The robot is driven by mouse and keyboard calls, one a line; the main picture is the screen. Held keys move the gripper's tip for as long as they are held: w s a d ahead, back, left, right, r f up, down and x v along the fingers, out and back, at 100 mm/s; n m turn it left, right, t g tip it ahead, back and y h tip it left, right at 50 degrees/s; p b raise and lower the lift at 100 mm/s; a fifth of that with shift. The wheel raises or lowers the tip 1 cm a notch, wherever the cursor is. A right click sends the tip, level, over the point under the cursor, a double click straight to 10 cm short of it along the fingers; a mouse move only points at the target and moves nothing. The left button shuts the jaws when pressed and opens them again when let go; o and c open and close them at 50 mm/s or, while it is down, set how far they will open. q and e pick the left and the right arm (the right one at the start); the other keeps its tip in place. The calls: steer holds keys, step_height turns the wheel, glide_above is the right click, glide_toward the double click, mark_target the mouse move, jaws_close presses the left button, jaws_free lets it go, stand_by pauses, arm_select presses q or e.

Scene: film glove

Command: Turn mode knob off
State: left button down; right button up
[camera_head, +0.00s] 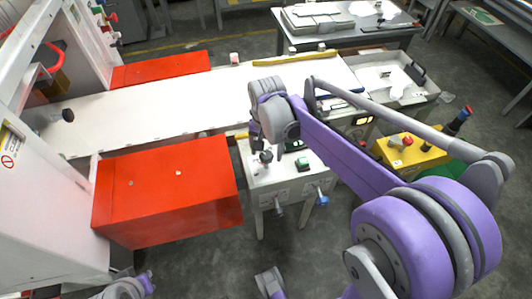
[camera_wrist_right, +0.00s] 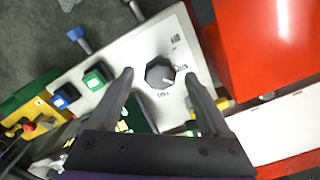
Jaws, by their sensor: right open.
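The mode knob (camera_wrist_right: 160,73) is a dark grey, many-sided dial with a small light mark, on the white panel (camera_wrist_right: 140,45) in the right wrist view. My right gripper (camera_wrist_right: 158,82) is open, with one finger on each side of the knob in that view. I cannot tell whether the fingertips touch it. In the head view my right gripper (camera_head: 262,152) is over the small white control box (camera_head: 285,178), and the arm covers part of it. At the bottom left of the head view a bit of my left arm shows, but its fingers do not.
A green button (camera_wrist_right: 93,80) and a blue button (camera_wrist_right: 64,96) sit beside the knob. A large red box (camera_head: 165,185) stands left of the control box. A yellow box (camera_head: 410,150) with a red button is to the right.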

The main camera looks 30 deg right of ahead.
steer(key=shift+f, duration=0.55)
jaws_close()
steer(key=shift+n, duration=0.4)
steer(key=n+p, duration=0.1)
steer(key=n, duration=0.4)
steer(key=shift+r+n, duration=0.1)
steer(key=shift+n, duration=0.2)
steer(key=n, duration=0.5)
steer(key=shift+d+n, duration=0.1)
steer(key=shift+n, duration=0.2)
